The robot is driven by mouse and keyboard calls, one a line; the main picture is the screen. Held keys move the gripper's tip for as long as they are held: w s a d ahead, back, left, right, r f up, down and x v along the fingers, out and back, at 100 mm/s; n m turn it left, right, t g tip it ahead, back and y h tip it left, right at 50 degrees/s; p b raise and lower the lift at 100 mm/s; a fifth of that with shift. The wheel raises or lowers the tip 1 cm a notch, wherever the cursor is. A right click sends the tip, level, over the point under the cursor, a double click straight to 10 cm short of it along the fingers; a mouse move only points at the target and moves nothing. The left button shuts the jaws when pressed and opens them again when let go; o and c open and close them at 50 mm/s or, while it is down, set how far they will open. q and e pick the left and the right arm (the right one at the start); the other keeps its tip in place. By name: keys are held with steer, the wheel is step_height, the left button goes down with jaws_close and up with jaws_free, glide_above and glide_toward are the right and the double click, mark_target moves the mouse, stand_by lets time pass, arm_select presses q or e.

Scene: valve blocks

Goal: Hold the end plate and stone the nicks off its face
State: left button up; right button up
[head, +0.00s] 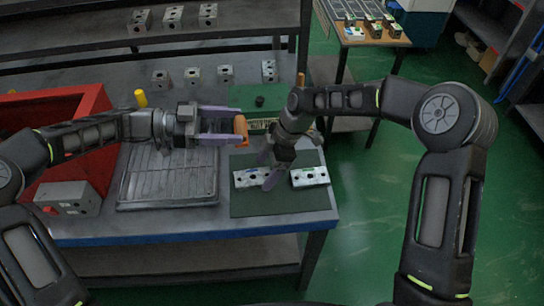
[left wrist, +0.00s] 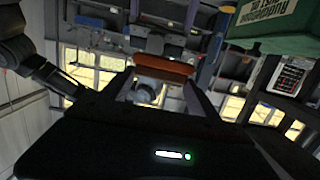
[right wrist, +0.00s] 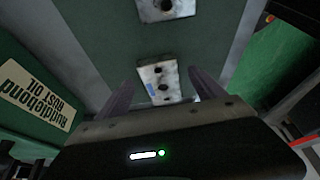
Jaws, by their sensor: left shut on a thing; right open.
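Two grey metal plates with holes lie on a dark green mat (head: 280,203). The left plate (head: 246,179) shows a blue mark in the right wrist view (right wrist: 157,88); the other plate (head: 310,177) lies apart from it, also seen at the top of the right wrist view (right wrist: 165,8). My right gripper (head: 266,172) is open over the left plate, which shows between its fingers; contact cannot be told. My left gripper (head: 236,126) is shut on an orange-brown block (head: 241,127), apparently the stone, held above the bench. The block spans its fingertips in the left wrist view (left wrist: 166,67).
A wire-ruled tray (head: 170,178) lies left of the mat. A red bin (head: 95,105) and a grey block (head: 68,198) are further left. A green Ruddlebond rust oil box (right wrist: 30,85) stands behind the mat. Several valve blocks line the back.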

steer(key=shift+a+f, duration=0.25)
steer(key=shift+f, duration=0.45)
steer(key=shift+c, duration=0.4)
jaws_close()
